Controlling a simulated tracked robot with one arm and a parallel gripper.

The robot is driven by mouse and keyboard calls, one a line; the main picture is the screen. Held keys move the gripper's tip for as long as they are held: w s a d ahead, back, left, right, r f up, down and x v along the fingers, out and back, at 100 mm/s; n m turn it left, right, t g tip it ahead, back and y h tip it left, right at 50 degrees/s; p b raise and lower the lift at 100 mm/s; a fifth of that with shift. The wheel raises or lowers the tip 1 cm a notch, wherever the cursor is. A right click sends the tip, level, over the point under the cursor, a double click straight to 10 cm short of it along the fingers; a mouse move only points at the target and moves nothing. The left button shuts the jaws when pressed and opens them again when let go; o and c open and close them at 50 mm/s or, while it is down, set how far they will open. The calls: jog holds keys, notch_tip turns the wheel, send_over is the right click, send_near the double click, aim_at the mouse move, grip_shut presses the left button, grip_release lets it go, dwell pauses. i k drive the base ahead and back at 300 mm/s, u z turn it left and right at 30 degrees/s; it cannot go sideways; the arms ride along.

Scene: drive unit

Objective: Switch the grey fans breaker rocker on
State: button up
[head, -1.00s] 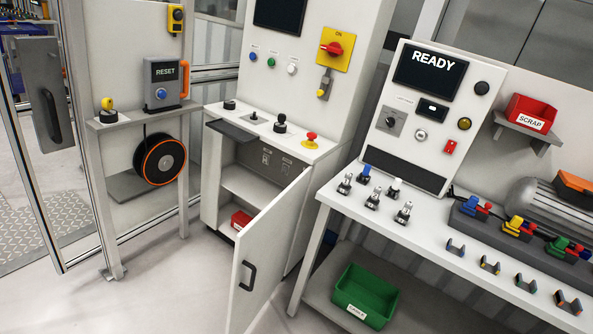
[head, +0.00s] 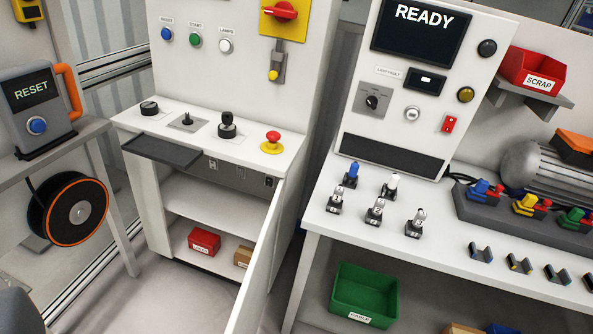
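The cabinet (head: 150,190) under the white console stands open, its door (head: 262,262) swung out towards me. Small fittings show along the grey panel at the top of the opening, a dark one (head: 268,182) at the right and paler ones further left. They are too small and shaded to read, so I cannot tell which is the grey fans breaker rocker or how it is set. The pull-out tray and console edge hide part of this panel. My gripper is not in view.
A dark tray (head: 162,150) juts out from the console front. A red emergency stop (head: 272,142) and knobs sit above. A red box (head: 204,241) lies inside the cabinet. The bench (head: 320,222) stands close at the right. Open floor lies before the cabinet.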

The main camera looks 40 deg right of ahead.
aim_at(240, 170)
jog(key=z, duration=0.35)
jog(key=i, duration=0.7)
jog(key=z, duration=0.4)
jog(key=k, duration=0.9)
jog(key=z, duration=0.2)
jog(key=i, duration=0.9)
jog(key=u, duration=0.1)
